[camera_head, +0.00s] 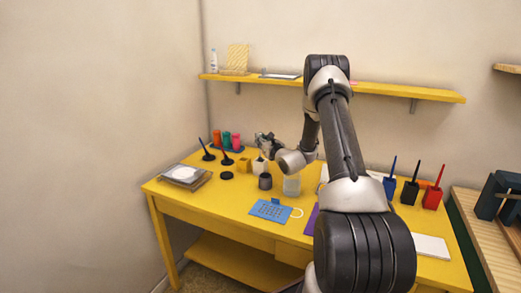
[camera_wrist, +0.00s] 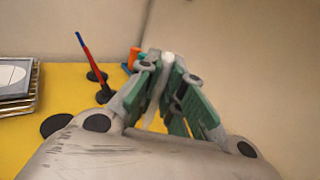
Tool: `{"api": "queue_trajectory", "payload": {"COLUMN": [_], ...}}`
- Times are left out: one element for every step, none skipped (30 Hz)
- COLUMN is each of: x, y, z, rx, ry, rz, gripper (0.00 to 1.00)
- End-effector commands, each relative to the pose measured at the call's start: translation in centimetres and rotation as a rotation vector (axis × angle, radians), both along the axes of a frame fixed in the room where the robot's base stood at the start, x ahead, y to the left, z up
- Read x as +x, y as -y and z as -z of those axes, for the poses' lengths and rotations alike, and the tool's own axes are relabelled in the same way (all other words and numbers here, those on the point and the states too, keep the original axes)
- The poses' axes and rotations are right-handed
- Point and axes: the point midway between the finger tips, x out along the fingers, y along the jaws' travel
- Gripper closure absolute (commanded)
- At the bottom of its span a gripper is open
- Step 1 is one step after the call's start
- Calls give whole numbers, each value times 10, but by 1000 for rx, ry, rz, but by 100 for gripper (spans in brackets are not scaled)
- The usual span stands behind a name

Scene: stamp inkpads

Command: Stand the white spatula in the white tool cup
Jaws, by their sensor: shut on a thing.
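My gripper (camera_head: 263,142) hangs over the far middle part of the yellow table, above a group of small cups. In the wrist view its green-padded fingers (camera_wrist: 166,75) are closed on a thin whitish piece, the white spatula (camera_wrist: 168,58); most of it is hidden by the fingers. A small white cup (camera_head: 260,166), which looks like the white tool cup, stands just below the gripper. I cannot tell whether the spatula touches or enters it. The cup cannot be made out in the wrist view.
A yellow cup (camera_head: 243,164), a dark grey cup (camera_head: 265,182) and a clear container (camera_head: 292,186) crowd the white cup. Black-handled stamps, colored bottles (camera_head: 225,139) and a stacked tray (camera_head: 185,177) are at left. A blue card (camera_head: 271,210) lies in front; a shelf (camera_head: 400,90) runs above.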

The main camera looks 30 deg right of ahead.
Motion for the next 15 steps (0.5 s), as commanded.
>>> {"api": "queue_trajectory", "payload": {"x": [0,-1,0,0,0,0,0,0,0,0,0,0,0,0,0], "y": [0,0,0,0,0,0,0,0,0,0,0,0,0,0,0], "z": [7,12,18,23,28,32,33,34,34,33,33,33,33,34,34], "rx": [2,2,2,1,1,0,0,0,-1,-1,-1,-1,0,0,0], "ry": [-3,-4,-3,-3,-2,-2,-1,-1,-1,0,0,-1,-1,-1,-1], "rz": [0,0,0,0,0,0,0,0,0,0,0,0,0,-1,0], "gripper": [100,100,100,100,100,100,100,100,100,100,100,100,100,100,100]}}
